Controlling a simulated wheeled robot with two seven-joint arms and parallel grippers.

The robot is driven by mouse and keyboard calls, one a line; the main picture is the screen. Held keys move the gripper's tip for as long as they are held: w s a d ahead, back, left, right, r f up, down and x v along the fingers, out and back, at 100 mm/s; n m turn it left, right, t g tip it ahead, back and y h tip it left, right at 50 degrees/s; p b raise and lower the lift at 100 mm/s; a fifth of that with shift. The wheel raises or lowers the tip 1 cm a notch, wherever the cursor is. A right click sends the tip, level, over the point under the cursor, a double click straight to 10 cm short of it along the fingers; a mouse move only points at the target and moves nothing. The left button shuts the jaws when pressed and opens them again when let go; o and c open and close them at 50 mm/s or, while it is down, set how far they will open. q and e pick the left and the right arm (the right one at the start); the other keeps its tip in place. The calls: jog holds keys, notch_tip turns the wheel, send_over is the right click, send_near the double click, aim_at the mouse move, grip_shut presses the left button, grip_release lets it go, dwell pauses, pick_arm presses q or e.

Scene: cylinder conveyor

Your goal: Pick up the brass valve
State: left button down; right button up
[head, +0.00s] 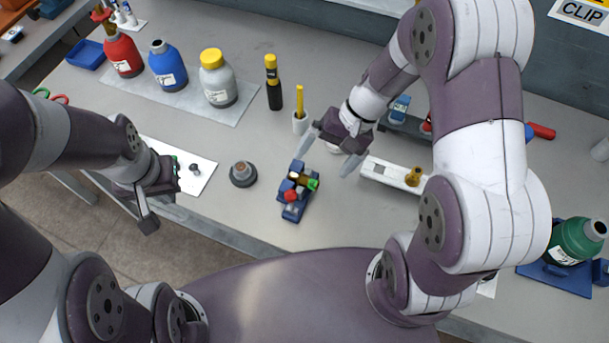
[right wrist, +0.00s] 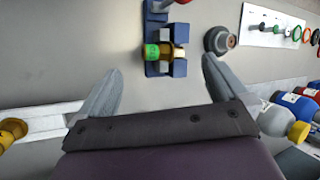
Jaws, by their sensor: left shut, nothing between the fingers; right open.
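A brass valve (head: 298,179) with a green end lies across a blue holder (head: 293,208) near the middle of the table; a red part sits just in front of it. In the right wrist view the brass valve (right wrist: 168,52) lies across the blue holder, ahead of the fingers. My right gripper (head: 324,168) is open and empty, above and slightly right of the valve; its fingers (right wrist: 160,66) are spread on either side of the holder in the wrist view. My left gripper (head: 149,222) is shut and empty at the table's front left edge, away from the valve.
A dark round part (head: 242,174) stands left of the holder. A white fixture (head: 385,171) with a brass fitting (head: 413,177) is to the right. Red, blue and grey bottles (head: 217,85) line the back left.

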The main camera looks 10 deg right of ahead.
aim_at(306, 178)
jog(key=a+f, duration=0.1)
jog(key=f, duration=0.1)
jog(key=w+a+f, duration=0.1)
jog(key=shift+a+f+p, duration=0.2)
jog(key=shift+f+p, duration=0.15)
jog(key=shift+p, duration=0.05)
jog(key=x, duration=0.2)
jog(key=shift+s+f, duration=0.55)
jog(key=shift+w+a, duration=0.1)
jog(key=shift+a, duration=0.05)
jog(key=shift+w, duration=0.15)
jog(key=c, duration=0.9)
pick_arm(q)
jog(key=shift+w+a+r, duration=0.2)
jog(key=shift+w+r, duration=0.1)
jog(key=shift+w, duration=0.4)
pick_arm(e)
jog(key=c, duration=0.6)
jog(key=shift+o, duration=0.2)
